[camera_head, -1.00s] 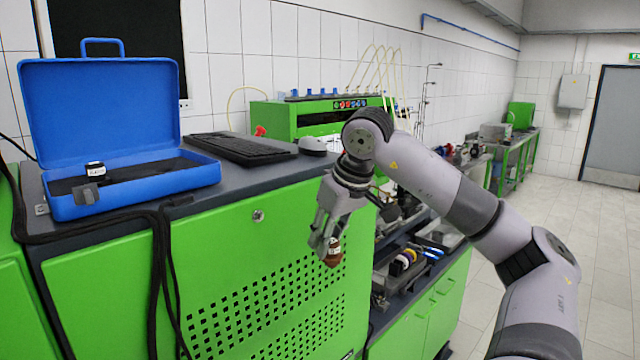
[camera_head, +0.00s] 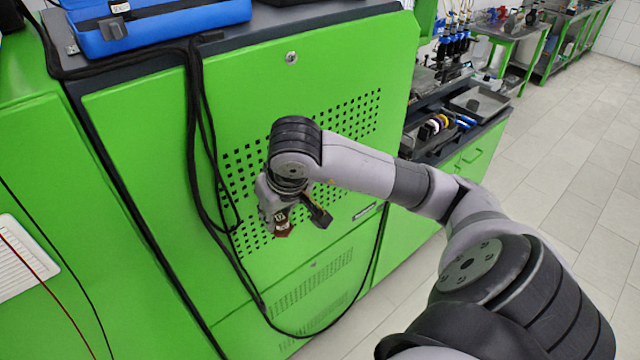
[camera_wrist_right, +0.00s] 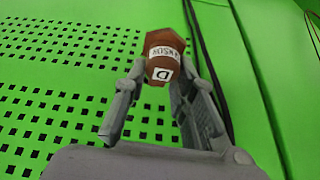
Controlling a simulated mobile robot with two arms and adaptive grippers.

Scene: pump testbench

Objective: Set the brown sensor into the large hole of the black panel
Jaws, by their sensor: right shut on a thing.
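The brown sensor (camera_wrist_right: 165,48) sits between the fingertips of my right gripper (camera_wrist_right: 150,95) in the right wrist view, with a white label and a letter D facing the camera. In the head view the sensor (camera_head: 283,228) shows small and dark at the tip of my right gripper (camera_head: 290,215). The gripper is shut on it, in front of the green cabinet's perforated front and clear of the worktop above. I cannot make out the black panel with the large hole in these views. My left gripper is not in view.
The green cabinet (camera_head: 150,130) fills the middle, with black cables (camera_head: 205,180) hanging down its front. A blue case (camera_head: 150,28) stands on its top. A bench with trays (camera_head: 478,103) is at the right, beside open tiled floor (camera_head: 560,150).

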